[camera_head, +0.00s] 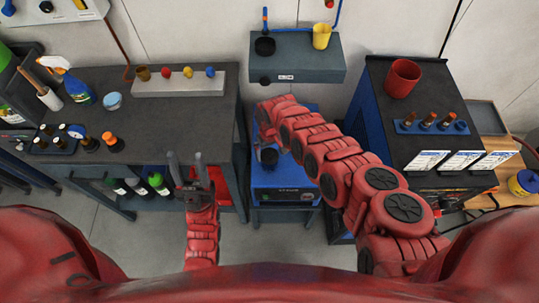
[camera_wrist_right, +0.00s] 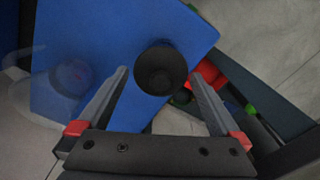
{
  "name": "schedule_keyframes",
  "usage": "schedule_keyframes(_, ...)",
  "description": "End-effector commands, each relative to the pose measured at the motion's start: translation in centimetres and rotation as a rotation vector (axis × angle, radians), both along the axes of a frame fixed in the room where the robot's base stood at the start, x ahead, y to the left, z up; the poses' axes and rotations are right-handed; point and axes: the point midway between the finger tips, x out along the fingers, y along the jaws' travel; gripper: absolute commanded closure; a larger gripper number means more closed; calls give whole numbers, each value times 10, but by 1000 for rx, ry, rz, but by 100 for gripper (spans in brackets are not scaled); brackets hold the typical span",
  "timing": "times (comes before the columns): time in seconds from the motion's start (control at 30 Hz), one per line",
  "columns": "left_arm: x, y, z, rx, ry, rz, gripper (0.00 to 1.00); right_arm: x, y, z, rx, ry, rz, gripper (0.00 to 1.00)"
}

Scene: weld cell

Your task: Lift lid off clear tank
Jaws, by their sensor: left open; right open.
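A faint see-through round shape (camera_wrist_right: 75,78) lies over the blue box top in the right wrist view, at the left; it may be the clear tank. I cannot make out its lid. A dark round cup-like thing (camera_wrist_right: 160,70) stands on the blue box (camera_wrist_right: 110,30) and shows between the fingers of my right gripper (camera_wrist_right: 159,73), which is open. In the head view the dark thing (camera_head: 268,156) is near the box's left edge, and my right arm hides part of the box. My left gripper (camera_head: 186,158) is open and empty, by the left bench's front edge.
The left bench (camera_head: 170,120) holds a spray bottle (camera_head: 75,88), small bottles and a rack of coloured knobs (camera_head: 180,83). A grey wall shelf (camera_head: 297,65) bears a yellow cup (camera_head: 321,36). A dark cabinet (camera_head: 430,90) with a red cup (camera_head: 403,78) stands right.

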Motion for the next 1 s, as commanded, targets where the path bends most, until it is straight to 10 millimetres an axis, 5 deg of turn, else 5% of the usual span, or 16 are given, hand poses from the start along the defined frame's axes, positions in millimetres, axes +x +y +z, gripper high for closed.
schedule_keyframes(0.23,0,0,0,0,0,0,50,0,0,0,0,0,1,2)
schedule_keyframes(0.6,0,0,0,0,0,0,50,0,0,0,0,0,1,67)
schedule_keyframes(1.0,0,0,2,0,0,0,50,0,1,4,1,2,1,67)
